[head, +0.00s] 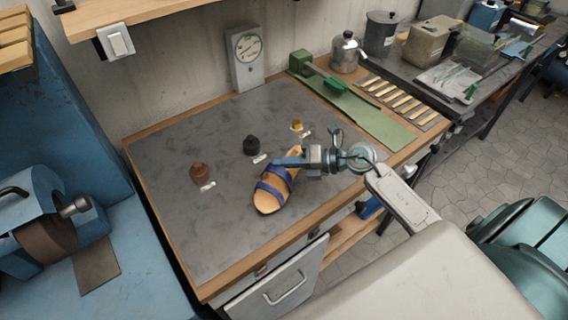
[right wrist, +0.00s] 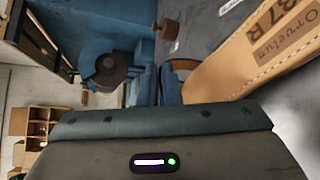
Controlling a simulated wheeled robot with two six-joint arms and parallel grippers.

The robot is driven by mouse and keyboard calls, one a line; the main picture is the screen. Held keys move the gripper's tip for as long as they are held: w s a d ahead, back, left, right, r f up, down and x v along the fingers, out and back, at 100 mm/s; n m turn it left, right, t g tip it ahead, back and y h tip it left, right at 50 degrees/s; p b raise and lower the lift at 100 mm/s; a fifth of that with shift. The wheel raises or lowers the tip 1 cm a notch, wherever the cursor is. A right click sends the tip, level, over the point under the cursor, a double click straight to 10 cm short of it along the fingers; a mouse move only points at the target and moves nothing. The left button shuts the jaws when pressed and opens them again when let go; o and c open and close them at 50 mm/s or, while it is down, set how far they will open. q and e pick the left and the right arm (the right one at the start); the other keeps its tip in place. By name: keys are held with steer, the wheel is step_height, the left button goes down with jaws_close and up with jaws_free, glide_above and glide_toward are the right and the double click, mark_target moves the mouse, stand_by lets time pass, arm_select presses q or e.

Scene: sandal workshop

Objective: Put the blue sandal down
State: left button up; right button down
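The blue sandal (head: 266,197), with a tan footbed and blue straps, is at the middle front of the grey bench mat (head: 190,240). My right gripper (head: 287,162) reaches in from the right and is shut on the sandal near its heel end. In the right wrist view the tan footbed (right wrist: 255,58), with dark lettering, fills the upper right beside the blue fingers (right wrist: 158,86). I cannot tell whether the sole touches the mat. My left gripper is not in view.
Small brown (head: 200,173), black (head: 251,145) and yellow (head: 296,125) items with white tags stand near the sandal. A dial gauge (head: 246,55) stands by the wall. The mat's left and front are clear.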

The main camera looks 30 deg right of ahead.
steer(key=shift+f, duration=0.9)
steer(key=c, duration=1.6)
jaws_free()
steer(key=shift+f, duration=0.1)
